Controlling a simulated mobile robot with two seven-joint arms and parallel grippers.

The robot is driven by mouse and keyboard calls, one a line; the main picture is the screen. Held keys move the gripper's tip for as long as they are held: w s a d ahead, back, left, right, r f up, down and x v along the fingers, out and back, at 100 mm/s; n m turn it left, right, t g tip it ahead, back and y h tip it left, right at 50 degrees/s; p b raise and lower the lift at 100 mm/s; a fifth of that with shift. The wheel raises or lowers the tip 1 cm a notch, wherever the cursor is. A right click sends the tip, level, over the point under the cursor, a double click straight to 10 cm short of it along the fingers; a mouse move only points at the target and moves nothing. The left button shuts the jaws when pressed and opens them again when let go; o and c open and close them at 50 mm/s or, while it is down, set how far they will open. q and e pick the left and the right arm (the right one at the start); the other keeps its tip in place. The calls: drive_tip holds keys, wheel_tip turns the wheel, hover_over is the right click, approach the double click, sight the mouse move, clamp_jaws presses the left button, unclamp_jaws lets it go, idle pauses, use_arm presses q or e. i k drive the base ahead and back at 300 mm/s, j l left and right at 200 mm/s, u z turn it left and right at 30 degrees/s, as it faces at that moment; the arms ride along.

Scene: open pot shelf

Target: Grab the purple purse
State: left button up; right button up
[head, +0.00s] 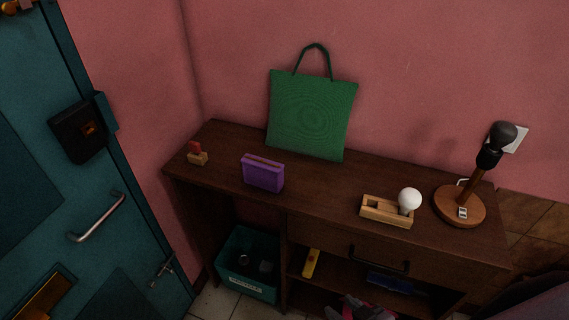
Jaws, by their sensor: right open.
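The purple purse (263,173) stands upright on the dark wooden desk (320,186), left of its middle and close to the front edge. Its front and top show, and nothing covers it. My left gripper is not in view.
A green bag (311,115) leans on the pink wall behind the purse. A small red-and-wood item (197,155) stands left, a wooden holder with a white ball (409,199) right, a lamp-like stand (460,206) further right. A teal bin (248,266) sits below. A teal door (100,190) is left.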

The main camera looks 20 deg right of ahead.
sight(266, 174)
drive_tip(key=i+l+z, duration=0.1)
drive_tip(key=l+z, duration=0.15)
drive_tip(key=z, duration=0.2)
drive_tip(key=i+l+z, duration=0.15)
drive_tip(key=z, duration=0.3)
drive_tip(key=k+j, duration=0.15)
drive_tip(key=i+l+z, duration=0.15)
drive_tip(key=i+l, duration=0.05)
drive_tip(key=i, duration=0.05)
